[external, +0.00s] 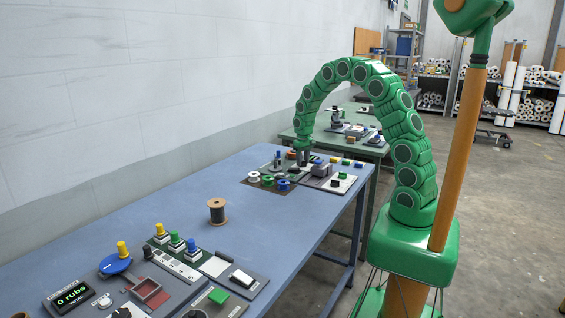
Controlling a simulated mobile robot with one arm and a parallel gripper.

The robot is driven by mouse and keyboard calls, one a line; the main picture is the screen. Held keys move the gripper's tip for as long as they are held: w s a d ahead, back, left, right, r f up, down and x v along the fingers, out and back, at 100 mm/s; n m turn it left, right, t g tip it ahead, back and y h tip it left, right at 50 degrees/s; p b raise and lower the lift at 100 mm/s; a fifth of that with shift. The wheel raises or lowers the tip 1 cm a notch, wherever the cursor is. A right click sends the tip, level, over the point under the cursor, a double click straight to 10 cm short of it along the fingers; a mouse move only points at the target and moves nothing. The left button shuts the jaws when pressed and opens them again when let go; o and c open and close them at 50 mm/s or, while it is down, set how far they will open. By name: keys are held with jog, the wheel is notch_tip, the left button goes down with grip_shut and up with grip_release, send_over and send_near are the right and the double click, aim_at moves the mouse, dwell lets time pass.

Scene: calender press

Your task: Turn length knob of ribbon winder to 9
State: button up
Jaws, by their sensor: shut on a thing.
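A station with ribbon spools (267,180), which looks like the ribbon winder, sits at the far end of the blue table (165,200). Its spools are white, green and blue. My arm arches over, and my gripper (303,161) points down at the station's back part, behind the spools. It is shut on a small part there, which looks like the length knob. The fingers hide that part, and the knob's scale and setting are too small to read.
A brown spool (217,211) stands alone mid-table. Nearer are a panel with yellow, green and blue knobs (175,243), a green-lit display (71,296) and a red tray (147,290). A grey block (321,169) and a dark knob (336,183) are right of my gripper.

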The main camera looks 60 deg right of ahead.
jog(key=m, duration=1.2)
dwell(0.5)
jog(key=o, duration=1.1)
jog(key=shift+r, duration=3.9)
